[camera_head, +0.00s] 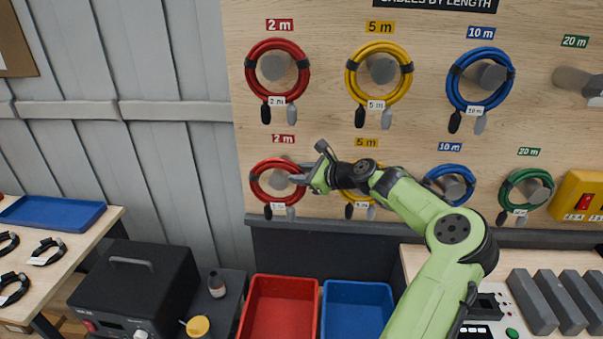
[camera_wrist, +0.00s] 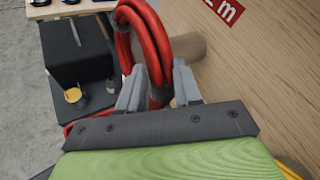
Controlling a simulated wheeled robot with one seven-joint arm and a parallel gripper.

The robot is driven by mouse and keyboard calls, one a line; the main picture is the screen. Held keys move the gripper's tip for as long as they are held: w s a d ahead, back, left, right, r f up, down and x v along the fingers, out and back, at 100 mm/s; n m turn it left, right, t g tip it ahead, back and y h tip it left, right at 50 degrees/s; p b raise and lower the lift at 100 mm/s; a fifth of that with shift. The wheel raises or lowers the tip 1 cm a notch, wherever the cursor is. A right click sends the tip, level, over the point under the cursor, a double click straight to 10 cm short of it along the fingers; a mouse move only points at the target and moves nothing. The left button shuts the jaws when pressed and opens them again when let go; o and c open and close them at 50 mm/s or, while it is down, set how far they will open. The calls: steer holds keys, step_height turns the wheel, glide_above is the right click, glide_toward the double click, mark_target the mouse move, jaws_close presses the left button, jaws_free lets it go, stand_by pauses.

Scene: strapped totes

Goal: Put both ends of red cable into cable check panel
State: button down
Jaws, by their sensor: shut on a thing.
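The lower red cable (camera_head: 256,190) is coiled and hangs on a peg under a "2 m" label, its two connector ends hanging below. My gripper (camera_head: 297,177) is at the right side of this coil. In the wrist view my gripper (camera_wrist: 158,92) has its two grey fingers on either side of the red coil (camera_wrist: 150,30) and is shut on it. The peg (camera_wrist: 188,47) shows beside the coil in the wrist view. A second red cable (camera_head: 252,72) hangs above it on its own peg. I cannot make out a cable check panel for certain.
Yellow (camera_head: 351,75), blue (camera_head: 455,80) and green (camera_head: 507,190) coils hang on the same board. A red bin (camera_head: 279,283) and a blue bin (camera_head: 357,290) stand below. A black box (camera_head: 135,285) is at the lower left.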

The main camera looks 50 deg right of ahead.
steer(key=shift+w+d+f+p, duration=0.1)
steer(key=shift+w+d+p, duration=0.85)
steer(key=shift+d+p, duration=0.3)
steer(key=shift+w+d+f+p, duration=0.1)
steer(key=shift+w+d+p, duration=0.8)
steer(key=shift+d+p, duration=0.3)
steer(key=shift+a, duration=0.15)
steer(key=shift+s+a+b, duration=0.6)
steer(key=shift+s+a, duration=0.25)
steer(key=shift+a, duration=0.2)
steer(key=shift+s+a+b, duration=0.55)
steer(key=shift+s+a, duration=0.25)
steer(key=shift+a, duration=0.2)
steer(key=s+a, duration=0.5)
steer(key=a, duration=0.1)
